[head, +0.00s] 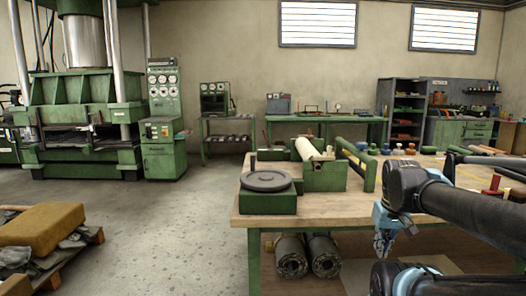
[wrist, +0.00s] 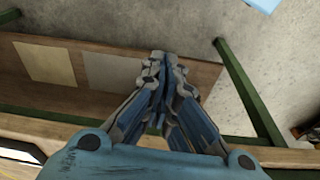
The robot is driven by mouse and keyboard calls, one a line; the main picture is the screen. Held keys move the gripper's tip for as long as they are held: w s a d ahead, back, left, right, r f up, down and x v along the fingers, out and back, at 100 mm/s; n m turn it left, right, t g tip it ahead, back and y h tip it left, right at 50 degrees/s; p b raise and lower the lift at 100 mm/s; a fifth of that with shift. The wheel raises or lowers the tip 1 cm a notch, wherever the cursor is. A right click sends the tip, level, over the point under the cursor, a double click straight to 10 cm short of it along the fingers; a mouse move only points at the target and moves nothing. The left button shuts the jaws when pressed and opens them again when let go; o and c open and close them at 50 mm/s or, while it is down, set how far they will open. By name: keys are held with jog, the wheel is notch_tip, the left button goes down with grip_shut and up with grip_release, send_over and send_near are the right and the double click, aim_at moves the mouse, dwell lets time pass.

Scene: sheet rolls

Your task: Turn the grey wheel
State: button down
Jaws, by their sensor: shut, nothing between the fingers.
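The grey wheel (head: 267,181) is a flat dark grey disc lying level on top of a green box (head: 268,204) at the near left corner of the workbench. A small upright knob (head: 252,162) stands at its far left edge. My gripper (head: 383,250) hangs fingers down in front of the bench's near edge, well to the right of the wheel and lower than it. My gripper is shut and empty; its closed fingers also show in the wrist view (wrist: 161,62). The wheel is not in the wrist view.
A green roller machine (head: 324,175) with a pale roll (head: 305,148) stands right behind the wheel. The wooden bench top (head: 350,207) is bare between wheel and arm. Two dark rolls (head: 291,259) lie below the bench. Open floor (head: 170,235) lies left.

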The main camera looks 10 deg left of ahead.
jog(key=w+a+r+n+g+y, duration=0.2)
jog(key=w+a+r+n+g, duration=0.1)
jog(key=w+a+r+n, duration=1.9)
jog(key=w+a+r+n+g, duration=0.1)
jog(key=w+a+r, duration=0.35)
jog(key=a, duration=0.35)
jog(key=w+a+r+n, duration=0.2)
jog(key=w+a+r, duration=0.2)
jog(key=w+a, duration=0.3)
jog(key=s+a+f, duration=0.1)
jog(key=f, duration=0.2)
jog(key=s+a+f, duration=0.2)
jog(key=f, duration=0.1)
jog(key=s+a+f, duration=0.1)
jog(key=a+f, duration=0.1)
jog(key=f, duration=0.1)
jog(key=shift+s+a+f, duration=0.15)
jog(key=shift+s+f, duration=0.05)
jog(key=shift+f, duration=0.2)
jog(key=shift+s+a+f, duration=0.15)
jog(key=shift+s+a, duration=0.3)
jog(key=shift+a, duration=0.1)
